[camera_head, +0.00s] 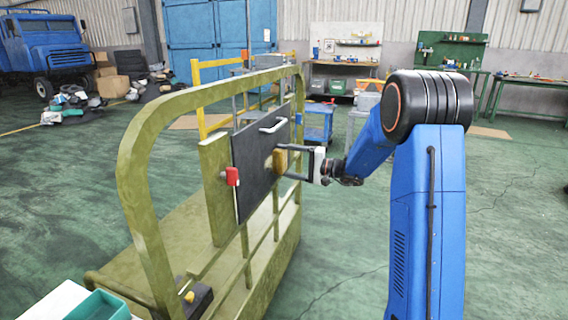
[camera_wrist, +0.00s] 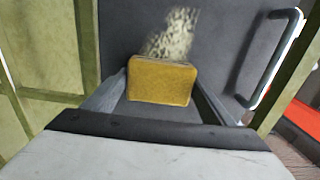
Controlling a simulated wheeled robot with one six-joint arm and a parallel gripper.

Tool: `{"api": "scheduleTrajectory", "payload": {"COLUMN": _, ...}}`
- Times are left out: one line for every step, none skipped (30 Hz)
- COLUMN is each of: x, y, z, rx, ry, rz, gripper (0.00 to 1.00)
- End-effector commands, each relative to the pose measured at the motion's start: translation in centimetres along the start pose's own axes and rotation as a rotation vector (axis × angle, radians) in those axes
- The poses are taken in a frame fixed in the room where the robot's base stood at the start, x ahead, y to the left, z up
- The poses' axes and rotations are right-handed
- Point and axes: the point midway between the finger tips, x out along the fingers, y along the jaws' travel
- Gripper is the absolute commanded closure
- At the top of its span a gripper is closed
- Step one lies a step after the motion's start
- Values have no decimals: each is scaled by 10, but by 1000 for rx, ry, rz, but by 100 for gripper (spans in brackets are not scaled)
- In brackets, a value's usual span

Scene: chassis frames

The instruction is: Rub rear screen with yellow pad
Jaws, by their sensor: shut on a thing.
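The rear screen is a dark flat panel (camera_head: 262,158) mounted on the green frame, with a light handle on it. It fills the middle of the wrist view (camera_wrist: 215,50), where a pale speckled patch (camera_wrist: 172,32) shows on its surface just beyond the pad. My gripper (camera_head: 287,161) is shut on the yellow pad (camera_head: 279,160), which also shows in the wrist view (camera_wrist: 161,82) between the two fingers. The pad is at the screen's face; I cannot tell for certain whether it touches. Part of the patch may be hidden behind the pad.
The green tubular frame (camera_head: 140,185) surrounds the screen. The handle (camera_wrist: 272,60) stands out from the panel to the right of the pad. A red latch (camera_head: 232,176) sits at the panel's left edge. A teal tray (camera_head: 98,306) is at the lower left. Floor to the right is open.

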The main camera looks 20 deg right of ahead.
Motion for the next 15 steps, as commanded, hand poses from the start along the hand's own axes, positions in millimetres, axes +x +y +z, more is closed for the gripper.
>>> {"api": "scheduleTrajectory", "payload": {"x": 0, "y": 0, "z": -2, "rx": 0, "ry": 0, "rz": 0, "gripper": 40}}
{"api": "scheduleTrajectory", "payload": {"x": 0, "y": 0, "z": -4, "rx": 0, "ry": 0, "rz": 0, "gripper": 40}}
{"api": "scheduleTrajectory", "payload": {"x": 0, "y": 0, "z": -6, "rx": 0, "ry": 0, "rz": 0, "gripper": 40}}
{"api": "scheduleTrajectory", "payload": {"x": 1, "y": 0, "z": -8, "rx": 0, "ry": 0, "rz": 0, "gripper": 40}}
{"api": "scheduleTrajectory", "payload": {"x": 1, "y": 0, "z": -11, "rx": 0, "ry": 0, "rz": 0, "gripper": 40}}
{"api": "scheduleTrajectory", "payload": {"x": 1, "y": 0, "z": -14, "rx": -1, "ry": 0, "rz": 0, "gripper": 40}}
{"api": "scheduleTrajectory", "payload": {"x": 1, "y": 0, "z": -16, "rx": -1, "ry": 0, "rz": 0, "gripper": 40}}
{"api": "scheduleTrajectory", "payload": {"x": 2, "y": 0, "z": -18, "rx": -1, "ry": 0, "rz": 0, "gripper": 40}}
{"api": "scheduleTrajectory", "payload": {"x": 2, "y": 0, "z": -21, "rx": -1, "ry": 0, "rz": 0, "gripper": 40}}
{"api": "scheduleTrajectory", "payload": {"x": 2, "y": 0, "z": -23, "rx": -1, "ry": 0, "rz": 0, "gripper": 40}}
{"api": "scheduleTrajectory", "payload": {"x": 2, "y": 0, "z": -25, "rx": -1, "ry": 0, "rz": 0, "gripper": 40}}
{"api": "scheduleTrajectory", "payload": {"x": 3, "y": 0, "z": -28, "rx": -1, "ry": 0, "rz": 0, "gripper": 40}}
{"api": "scheduleTrajectory", "payload": {"x": 3, "y": 0, "z": -29, "rx": -1, "ry": 0, "rz": 0, "gripper": 40}}
{"api": "scheduleTrajectory", "payload": {"x": 3, "y": 0, "z": -30, "rx": 0, "ry": 0, "rz": 0, "gripper": 40}}
{"api": "scheduleTrajectory", "payload": {"x": 3, "y": 0, "z": -31, "rx": 0, "ry": 0, "rz": 0, "gripper": 40}}
